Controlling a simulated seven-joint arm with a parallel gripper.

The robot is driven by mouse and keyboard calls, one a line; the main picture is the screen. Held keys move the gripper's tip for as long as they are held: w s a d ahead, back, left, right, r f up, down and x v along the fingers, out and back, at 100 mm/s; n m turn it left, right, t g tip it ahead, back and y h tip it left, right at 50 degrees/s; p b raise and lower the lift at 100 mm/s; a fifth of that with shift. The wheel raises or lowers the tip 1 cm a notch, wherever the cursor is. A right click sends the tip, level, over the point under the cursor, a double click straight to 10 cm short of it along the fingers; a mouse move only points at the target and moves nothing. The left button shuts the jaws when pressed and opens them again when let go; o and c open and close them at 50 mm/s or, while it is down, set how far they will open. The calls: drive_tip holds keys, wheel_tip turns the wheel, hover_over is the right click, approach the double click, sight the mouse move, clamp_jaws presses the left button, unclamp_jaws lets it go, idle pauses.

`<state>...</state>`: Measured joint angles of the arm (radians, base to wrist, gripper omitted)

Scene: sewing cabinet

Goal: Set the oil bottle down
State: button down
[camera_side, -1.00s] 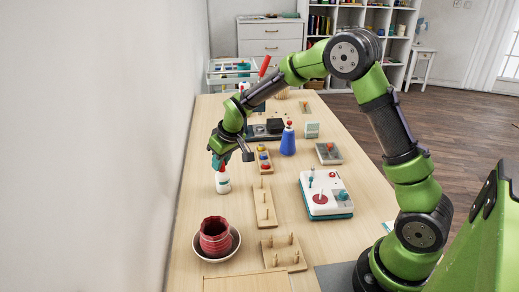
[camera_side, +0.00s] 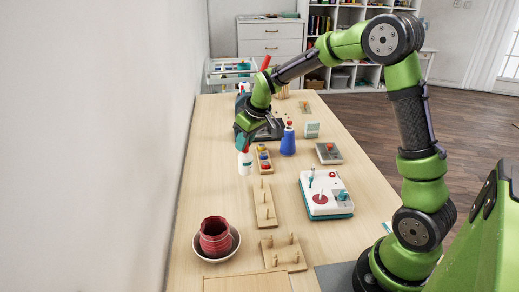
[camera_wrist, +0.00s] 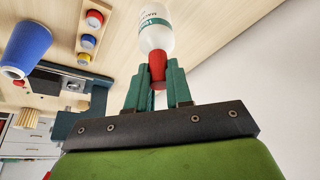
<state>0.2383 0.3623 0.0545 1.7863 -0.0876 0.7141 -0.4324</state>
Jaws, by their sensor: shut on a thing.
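The oil bottle (camera_side: 245,163) is small and white with a teal label and a red top. It is upright beside the left end of the wooden block with coloured pieces. My gripper (camera_side: 243,146) is above it, shut on its red top. In the wrist view the bottle (camera_wrist: 156,34) extends away from the teal fingers of my gripper (camera_wrist: 157,88), which close around the red neck. I cannot tell whether the bottle's base touches the table (camera_side: 205,180).
The block with coloured pieces (camera_side: 264,158) stands just right of the bottle. A dark machine base (camera_side: 268,130) is behind. A red pot in a bowl (camera_side: 215,237) is at the front left. Bare table lies in front of the bottle.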

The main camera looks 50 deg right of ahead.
drive_tip(key=w+d+f, duration=0.1)
drive_tip(key=w+f, duration=0.1)
drive_tip(key=w, duration=0.5)
drive_tip(key=w+d+f, duration=0.1)
drive_tip(key=w+f, duration=0.2)
drive_tip(key=w, duration=0.5)
drive_tip(key=shift+w+d, duration=0.2)
drive_tip(key=shift+d, duration=0.05)
drive_tip(key=shift+f, duration=0.15)
drive_tip(key=c, duration=1)
unclamp_jaws()
